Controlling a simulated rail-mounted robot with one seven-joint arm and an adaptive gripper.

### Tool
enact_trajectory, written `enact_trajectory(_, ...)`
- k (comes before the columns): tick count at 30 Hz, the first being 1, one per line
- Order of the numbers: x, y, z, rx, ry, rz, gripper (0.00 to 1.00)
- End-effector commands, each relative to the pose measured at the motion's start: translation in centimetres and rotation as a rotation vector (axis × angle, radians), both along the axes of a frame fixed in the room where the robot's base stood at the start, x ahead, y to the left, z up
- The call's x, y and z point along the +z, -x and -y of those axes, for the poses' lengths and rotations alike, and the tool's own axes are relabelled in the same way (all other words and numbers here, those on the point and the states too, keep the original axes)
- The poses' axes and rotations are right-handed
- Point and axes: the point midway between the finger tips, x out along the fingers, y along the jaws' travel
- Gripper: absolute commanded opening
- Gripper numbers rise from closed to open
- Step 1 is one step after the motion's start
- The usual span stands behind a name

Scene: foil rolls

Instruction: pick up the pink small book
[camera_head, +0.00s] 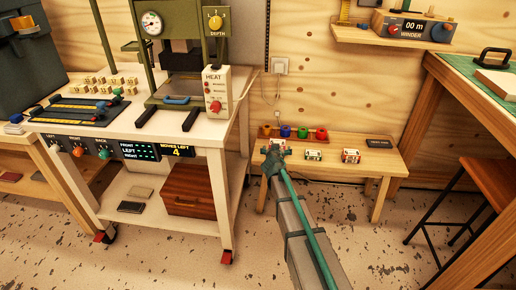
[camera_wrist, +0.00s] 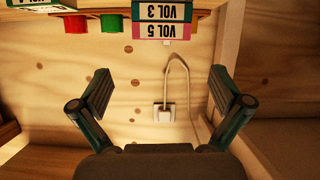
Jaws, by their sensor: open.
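My gripper (camera_wrist: 160,74) is open in the wrist view, its two fingers wide apart with nothing between them. In the head view my gripper (camera_head: 275,156) is at the left part of the low wooden bench (camera_head: 342,168). Small books (camera_head: 313,155) and (camera_head: 351,156) lie to its right; their titles are too small to read there, and I cannot tell which is pink.
Coloured rolls (camera_head: 303,133) stand in a rack at the bench's back. A dark box (camera_head: 379,143) lies at the bench's right. The press cart (camera_head: 140,135) stands left, a stool (camera_head: 487,185) right. A wall socket (camera_wrist: 164,112) with a cable is behind the gripper's opening.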

Motion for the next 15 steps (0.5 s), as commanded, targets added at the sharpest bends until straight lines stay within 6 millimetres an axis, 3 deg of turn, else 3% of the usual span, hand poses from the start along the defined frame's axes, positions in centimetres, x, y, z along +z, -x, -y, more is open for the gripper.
enact_trajectory(5, -0.1, -0.7, -0.2, -0.006, -0.050, 0.022, 1.00)
enact_trajectory(15, -1.8, -4.8, 0.6, -0.008, -0.052, 0.021, 1.00)
